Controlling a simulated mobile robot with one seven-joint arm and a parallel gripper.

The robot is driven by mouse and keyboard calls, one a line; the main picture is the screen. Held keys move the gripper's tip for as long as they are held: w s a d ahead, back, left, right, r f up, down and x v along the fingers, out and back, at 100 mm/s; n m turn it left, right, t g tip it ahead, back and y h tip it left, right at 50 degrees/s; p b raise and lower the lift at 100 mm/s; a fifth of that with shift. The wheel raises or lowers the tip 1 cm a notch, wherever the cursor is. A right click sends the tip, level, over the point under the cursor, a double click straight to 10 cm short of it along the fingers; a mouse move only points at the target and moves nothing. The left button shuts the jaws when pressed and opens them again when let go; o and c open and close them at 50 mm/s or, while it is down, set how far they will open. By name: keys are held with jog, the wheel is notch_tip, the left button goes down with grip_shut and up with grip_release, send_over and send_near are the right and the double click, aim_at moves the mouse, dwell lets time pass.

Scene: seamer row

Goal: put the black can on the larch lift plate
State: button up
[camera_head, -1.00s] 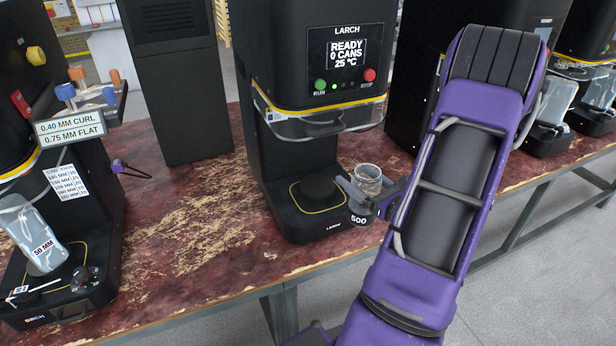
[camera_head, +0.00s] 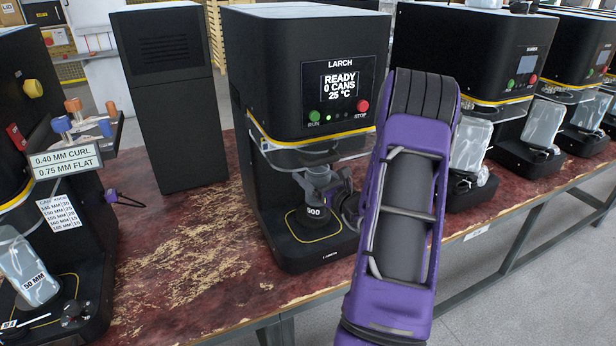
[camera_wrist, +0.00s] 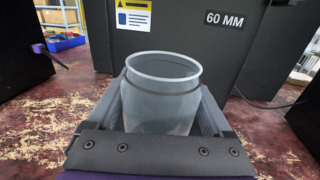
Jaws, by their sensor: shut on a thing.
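In the wrist view the can (camera_wrist: 163,105) looks clear grey with an open rim. My gripper (camera_head: 326,188) is shut on it, one finger on each side. The can is over the black round larch lift plate (camera_head: 309,224), inside the yellow outline on the machine's base. The can hides most of the plate, and I cannot tell whether they touch.
The LARCH machine (camera_head: 307,70) overhangs the can with a clear guard (camera_head: 300,150). Its screen reads READY, 0 CANS. Another machine (camera_head: 30,180) stands left, more to the right. The red worn bench (camera_head: 190,250) is clear in front of the black cabinet (camera_head: 168,100).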

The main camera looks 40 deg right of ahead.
jog(key=shift+w+f, duration=0.75)
jog(key=shift+w, duration=0.2)
jog(key=shift+f, duration=0.2)
jog(key=o, duration=1.1)
jog(key=shift+r, duration=0.15)
